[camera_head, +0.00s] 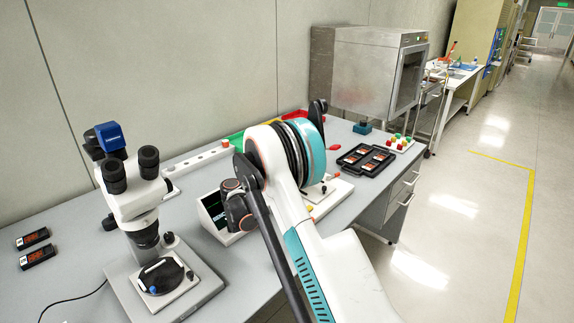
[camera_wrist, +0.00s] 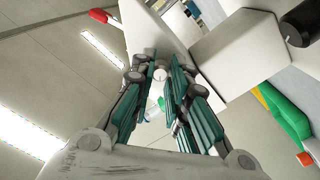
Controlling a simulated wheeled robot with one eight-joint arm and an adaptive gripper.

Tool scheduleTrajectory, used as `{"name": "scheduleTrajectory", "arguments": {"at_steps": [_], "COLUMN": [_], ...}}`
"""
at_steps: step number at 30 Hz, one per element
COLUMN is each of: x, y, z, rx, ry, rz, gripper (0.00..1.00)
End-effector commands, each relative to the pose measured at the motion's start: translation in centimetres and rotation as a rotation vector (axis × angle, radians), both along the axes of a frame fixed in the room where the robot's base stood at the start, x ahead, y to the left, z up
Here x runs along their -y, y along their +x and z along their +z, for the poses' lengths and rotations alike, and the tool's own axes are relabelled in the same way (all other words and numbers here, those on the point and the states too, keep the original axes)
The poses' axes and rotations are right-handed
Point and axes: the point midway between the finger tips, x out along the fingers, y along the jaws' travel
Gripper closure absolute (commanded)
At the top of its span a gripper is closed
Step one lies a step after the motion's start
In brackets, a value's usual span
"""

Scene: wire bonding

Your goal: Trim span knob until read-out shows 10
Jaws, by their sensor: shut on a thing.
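A small read-out box (camera_head: 213,209) with a dark screen stands on the bench in the head view. My arm hides part of it, and the pale characters on the screen are too small and cut off to read. In the wrist view my gripper (camera_wrist: 160,76) has its teal fingers closed around a small pale round thing (camera_wrist: 159,73), which looks like the span knob. It sits at the fingertips, in front of a white housing (camera_wrist: 152,30). Its markings cannot be made out. In the head view my arm hides the fingertips and the knob.
A microscope (camera_head: 135,195) stands left of the read-out on the grey bench. A metal oven (camera_head: 365,75) stands behind. Another black knob (camera_wrist: 300,24) shows in the wrist view.

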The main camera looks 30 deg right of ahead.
Motion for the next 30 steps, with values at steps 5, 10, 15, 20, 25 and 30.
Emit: {"name": "scheduleTrajectory", "arguments": {"at_steps": [5,10,15,20,25,30], "x": [-0.08,-0.09,-0.09,-0.09,-0.09,-0.05], "y": [0.08,0.1,0.1,0.11,0.09,0.06], "z": [0.04,0.05,0.06,0.05,0.04,0.02], "rx": [-0.044,-0.062,-0.064,-0.063,-0.063,-0.062], "ry": [-0.017,-0.023,-0.024,-0.024,-0.023,-0.023], "rz": [0.002,0.003,0.003,0.003,0.003,0.001], "gripper": [1.0,1.0,1.0,1.0,0.64,0.64]}}
